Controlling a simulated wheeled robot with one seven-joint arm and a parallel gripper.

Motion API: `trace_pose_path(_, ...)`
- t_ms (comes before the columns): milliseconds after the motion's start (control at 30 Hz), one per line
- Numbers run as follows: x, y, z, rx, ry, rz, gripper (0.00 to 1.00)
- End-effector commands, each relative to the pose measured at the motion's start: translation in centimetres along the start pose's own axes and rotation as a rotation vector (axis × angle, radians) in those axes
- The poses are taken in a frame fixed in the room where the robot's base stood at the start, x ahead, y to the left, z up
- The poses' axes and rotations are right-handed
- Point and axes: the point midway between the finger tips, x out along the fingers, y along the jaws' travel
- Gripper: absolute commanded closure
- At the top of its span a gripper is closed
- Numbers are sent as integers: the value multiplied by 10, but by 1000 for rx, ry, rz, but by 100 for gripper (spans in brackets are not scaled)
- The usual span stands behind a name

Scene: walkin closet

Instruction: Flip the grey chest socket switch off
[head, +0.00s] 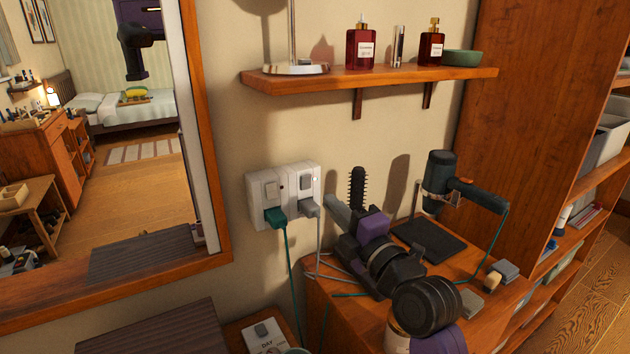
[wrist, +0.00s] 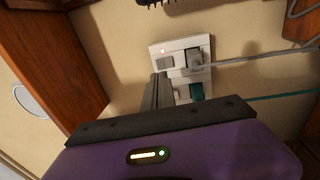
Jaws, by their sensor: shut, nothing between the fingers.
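A white double socket panel (head: 284,194) is on the wall above the wooden chest. A grey plug (head: 308,207) is in its right half and a teal plug (head: 275,216) in its left half, each with a rocker switch above it. The switch over the grey plug (head: 301,186) has a small light beside it, which shows red in the wrist view, where this grey switch (wrist: 166,63) is also visible. My gripper (head: 333,202) is shut and empty, just right of the panel in the head view.
A shelf (head: 390,78) with bottles and a green bowl is above the panel. A round brush (head: 357,186), a hair dryer (head: 450,183) and a dark mat (head: 430,240) are on the chest (head: 345,330). Cables hang below the panel. A mirror frame (head: 204,140) is to the left.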

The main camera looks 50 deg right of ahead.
Motion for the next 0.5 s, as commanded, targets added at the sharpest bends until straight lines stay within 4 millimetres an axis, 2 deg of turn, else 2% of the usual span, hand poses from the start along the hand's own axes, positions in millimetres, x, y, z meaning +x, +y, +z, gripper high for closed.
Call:
trace_pose_path(100,25,4,0,0,1,0,100)
trace_pose_path(233,48,4,0,0,0,-1,100)
trace_pose_path(500,73,0,0,-1,0,-2,100)
